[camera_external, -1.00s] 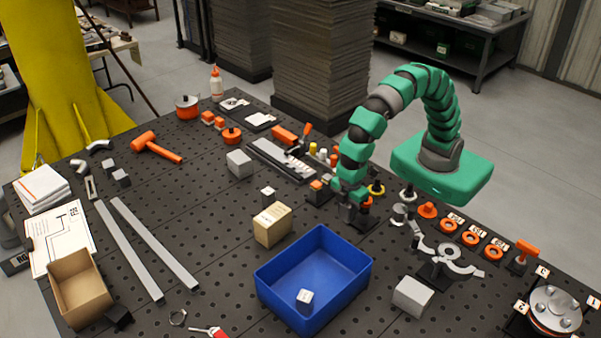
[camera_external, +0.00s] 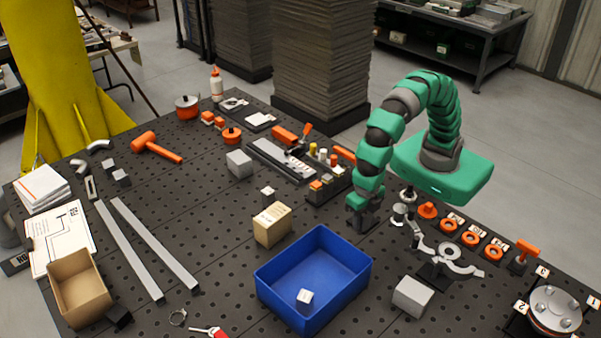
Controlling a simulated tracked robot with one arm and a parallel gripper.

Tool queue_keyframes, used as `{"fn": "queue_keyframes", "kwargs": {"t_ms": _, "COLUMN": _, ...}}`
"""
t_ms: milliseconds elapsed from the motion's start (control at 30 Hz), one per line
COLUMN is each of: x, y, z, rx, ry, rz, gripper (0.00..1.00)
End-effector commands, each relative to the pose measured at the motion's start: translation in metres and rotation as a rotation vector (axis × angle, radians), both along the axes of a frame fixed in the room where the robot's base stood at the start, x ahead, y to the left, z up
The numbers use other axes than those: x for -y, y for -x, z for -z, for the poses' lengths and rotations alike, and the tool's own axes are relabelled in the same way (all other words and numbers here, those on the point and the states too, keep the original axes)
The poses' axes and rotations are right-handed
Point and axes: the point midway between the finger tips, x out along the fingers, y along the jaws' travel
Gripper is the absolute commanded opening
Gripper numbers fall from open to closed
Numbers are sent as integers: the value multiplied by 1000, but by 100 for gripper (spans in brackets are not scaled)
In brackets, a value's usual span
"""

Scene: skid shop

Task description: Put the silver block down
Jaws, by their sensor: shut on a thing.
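My gripper (camera_external: 362,219) is low over the table, right of the blue bin and left of the round orange parts. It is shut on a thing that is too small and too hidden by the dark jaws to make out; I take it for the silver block. I cannot tell whether it touches the table. Other grey blocks stand on the table: one (camera_external: 239,163) at the middle back, one (camera_external: 413,296) at the front right, and a small one (camera_external: 267,192) behind the cardboard box. A small pale cube (camera_external: 305,297) lies in the bin.
The blue bin (camera_external: 262,287) and cardboard box (camera_external: 272,224) stand left of my gripper. A grey curved fixture (camera_external: 449,262) and several orange rings (camera_external: 471,238) lie to the right. A rack of small parts (camera_external: 322,190) is behind left. Perforated table shows clear between the bin and long bars.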

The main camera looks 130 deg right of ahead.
Motion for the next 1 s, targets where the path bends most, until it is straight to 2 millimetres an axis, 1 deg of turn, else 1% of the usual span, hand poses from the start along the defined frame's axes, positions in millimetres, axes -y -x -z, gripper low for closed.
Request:
{"fn": "queue_keyframes", "kwargs": {"t_ms": 167, "x": -5, "y": -1, "z": -1, "rx": 1, "ry": 0, "rz": -90, "gripper": 4}}
{"fn": "queue_keyframes", "kwargs": {"t_ms": 267, "x": -5, "y": -1, "z": 7, "rx": -2, "ry": 0, "rz": -102, "gripper": 4}}
{"fn": "queue_keyframes", "kwargs": {"t_ms": 367, "x": -5, "y": -1, "z": 21, "rx": 1, "ry": 0, "rz": -102, "gripper": 4}}
{"fn": "queue_keyframes", "kwargs": {"t_ms": 533, "x": -5, "y": 0, "z": 52, "rx": -4, "ry": 0, "rz": -101, "gripper": 4}}
{"fn": "queue_keyframes", "kwargs": {"t_ms": 767, "x": -5, "y": -1, "z": 72, "rx": -1, "ry": 0, "rz": -100, "gripper": 4}}
{"fn": "queue_keyframes", "kwargs": {"t_ms": 900, "x": -5, "y": -1, "z": 90, "rx": 0, "ry": 0, "rz": -100, "gripper": 4}}
{"fn": "queue_keyframes", "kwargs": {"t_ms": 1000, "x": -5, "y": -1, "z": 98, "rx": -1, "ry": 0, "rz": -100, "gripper": 4}}
